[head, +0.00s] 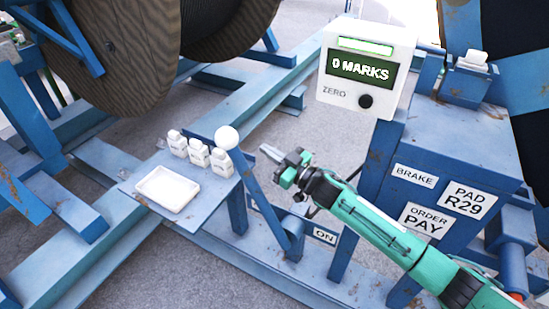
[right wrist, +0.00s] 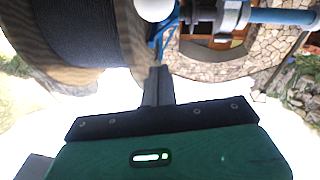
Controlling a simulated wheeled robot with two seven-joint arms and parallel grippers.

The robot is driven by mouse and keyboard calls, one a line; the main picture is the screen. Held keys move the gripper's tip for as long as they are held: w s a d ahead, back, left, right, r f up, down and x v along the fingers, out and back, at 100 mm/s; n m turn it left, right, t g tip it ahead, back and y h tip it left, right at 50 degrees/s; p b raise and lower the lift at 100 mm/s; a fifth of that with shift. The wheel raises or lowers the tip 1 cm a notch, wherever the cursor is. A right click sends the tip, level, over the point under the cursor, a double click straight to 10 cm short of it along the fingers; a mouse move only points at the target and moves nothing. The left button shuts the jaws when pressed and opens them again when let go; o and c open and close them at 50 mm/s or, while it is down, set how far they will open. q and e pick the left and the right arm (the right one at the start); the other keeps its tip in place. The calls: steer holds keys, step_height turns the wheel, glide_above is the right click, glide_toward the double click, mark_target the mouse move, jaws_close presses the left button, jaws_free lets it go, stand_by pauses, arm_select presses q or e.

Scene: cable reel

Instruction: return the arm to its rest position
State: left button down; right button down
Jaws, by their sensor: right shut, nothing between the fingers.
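My right arm (head: 385,232) is green and black and reaches in from the lower right in the head view. Its gripper (head: 272,153) is shut and empty, in the air just right of a white ball-shaped knob (head: 226,138). A gap shows between the fingertips and the knob. In the right wrist view the gripper fingers (right wrist: 158,75) are together, with a white round thing (right wrist: 155,8) beyond them at the top edge. My left gripper is not in view.
A shelf holds a white tray (head: 168,189) and several small white blocks (head: 198,152). A counter box (head: 362,70) reading "0 MARKS" stands on a blue cabinet (head: 440,170) beside my arm. A large cable reel (head: 125,45) sits at the upper left. Blue frame beams cross the floor.

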steer(key=shift+v, duration=0.75)
steer(key=shift+s+d+r, duration=0.1)
steer(key=shift+r, duration=0.05)
